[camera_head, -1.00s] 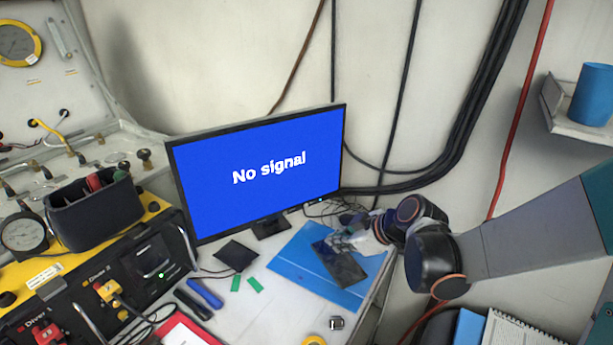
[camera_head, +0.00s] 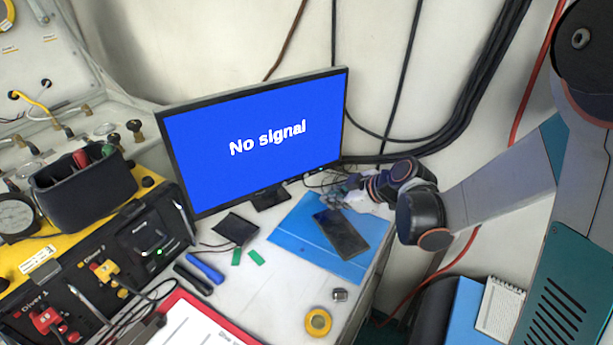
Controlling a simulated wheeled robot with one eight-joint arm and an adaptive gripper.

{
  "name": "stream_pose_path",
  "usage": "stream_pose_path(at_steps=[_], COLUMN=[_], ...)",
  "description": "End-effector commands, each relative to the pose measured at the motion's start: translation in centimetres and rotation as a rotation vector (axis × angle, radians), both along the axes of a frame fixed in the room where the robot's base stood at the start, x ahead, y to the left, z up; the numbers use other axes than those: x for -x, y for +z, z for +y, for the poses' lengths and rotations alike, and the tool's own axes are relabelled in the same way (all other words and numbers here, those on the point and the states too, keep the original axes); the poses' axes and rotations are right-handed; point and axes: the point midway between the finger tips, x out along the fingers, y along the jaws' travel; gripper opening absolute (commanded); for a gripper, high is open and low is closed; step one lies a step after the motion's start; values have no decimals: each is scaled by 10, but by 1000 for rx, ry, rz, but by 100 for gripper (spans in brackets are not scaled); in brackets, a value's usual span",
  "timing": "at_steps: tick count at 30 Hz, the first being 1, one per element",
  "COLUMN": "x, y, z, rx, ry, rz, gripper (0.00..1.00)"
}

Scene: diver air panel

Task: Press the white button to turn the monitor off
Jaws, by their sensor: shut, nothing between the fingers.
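The monitor (camera_head: 262,142) stands on the table near the wall. Its blue screen is lit and reads "No signal". The white button is too small to make out; a few tiny light marks show on the lower right edge of the bezel. My gripper (camera_head: 336,190) is just right of and below the monitor's lower right corner, above the blue folder. It is small in the picture, its fingers point left toward the monitor, and it looks shut and empty. I cannot tell whether it touches the monitor.
A blue folder (camera_head: 290,242) with a dark phone-like slab (camera_head: 342,232) lies below my gripper. A yellow tape roll (camera_head: 318,322) and a small metal nut (camera_head: 339,295) lie at the table's front right. The diver panel (camera_head: 120,262) fills the left. Black cables hang behind.

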Motion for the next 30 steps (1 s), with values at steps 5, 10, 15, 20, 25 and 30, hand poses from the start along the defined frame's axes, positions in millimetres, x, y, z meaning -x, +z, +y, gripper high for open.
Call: stream_pose_path(at_steps=[5, 10, 15, 20, 25, 30], x=[-22, -41, -53, -59, -60, -59], y=[0, 0, 0, 0, 0, 0], z=[13, 23, 29, 33, 33, 33], rx=[-1, 0, 0, 0, 0, 0], ry=[2, 2, 1, 1, 0, 0], rz=[0, -1, 1, 0, 0, 0], gripper=[0, 0, 0, 0, 0, 0])
